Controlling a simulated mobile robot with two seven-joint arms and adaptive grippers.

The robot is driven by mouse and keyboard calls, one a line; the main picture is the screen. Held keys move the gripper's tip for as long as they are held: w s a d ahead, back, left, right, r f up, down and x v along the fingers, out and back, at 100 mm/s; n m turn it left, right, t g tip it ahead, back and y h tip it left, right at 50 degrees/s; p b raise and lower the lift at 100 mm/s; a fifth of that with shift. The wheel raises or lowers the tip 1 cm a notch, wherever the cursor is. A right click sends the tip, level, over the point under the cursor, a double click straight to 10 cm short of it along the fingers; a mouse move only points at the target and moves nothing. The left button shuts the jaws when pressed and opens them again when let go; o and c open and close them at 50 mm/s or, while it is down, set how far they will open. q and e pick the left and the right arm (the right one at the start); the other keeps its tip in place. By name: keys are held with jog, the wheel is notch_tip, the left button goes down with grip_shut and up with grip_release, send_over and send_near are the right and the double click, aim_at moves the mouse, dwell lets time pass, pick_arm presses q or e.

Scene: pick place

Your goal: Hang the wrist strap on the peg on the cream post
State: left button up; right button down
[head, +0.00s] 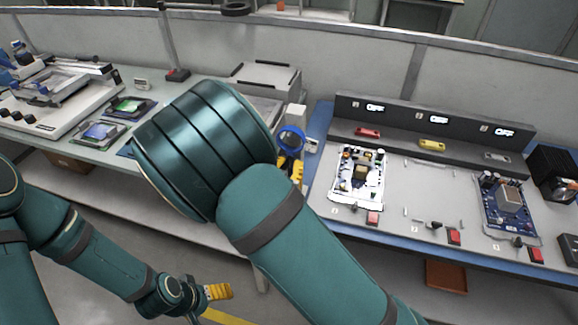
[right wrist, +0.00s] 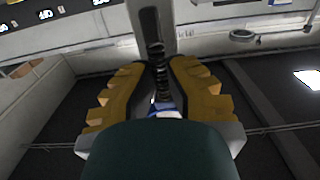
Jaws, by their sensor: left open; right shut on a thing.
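The wrist strap (head: 291,139) shows as a blue loop just above my right gripper (head: 290,168) in the head view. The cream post (head: 297,116) stands right behind the loop. I cannot tell whether they touch, and I cannot make out the peg. In the right wrist view, my right gripper (right wrist: 156,68) is shut on the strap, with a black coiled cord (right wrist: 158,78) between the yellow fingers and a bit of blue band (right wrist: 166,110) low down. My left gripper (head: 219,291) is open and empty, low at the left, away from the strap.
A grey bench (head: 400,215) at the right holds circuit boards, red switches and a shelf with "OFF" displays. The left bench (head: 190,92) carries devices and a grey case (head: 266,76). My right arm hides part of the left bench. A low partition runs behind.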

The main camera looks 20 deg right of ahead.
dwell(0.3)
jog(key=c, duration=1.1)
grip_release()
jog(key=shift+o, duration=0.2)
jog(key=v, duration=1.2)
notch_tip(320, 180, down, 15)
jog(key=d+n+g+y, duration=0.2)
jog(key=g+y, duration=0.4)
jog(key=s+a+f+n+g+y, duration=0.1)
jog(key=s+f+n+g+y, duration=0.2)
jog(key=s+f+g+y, duration=0.4)
jog(key=shift+s+a+f+y, duration=0.25)
jog(key=shift+s+f+y, duration=0.2)
jog(key=shift+s, duration=0.1)
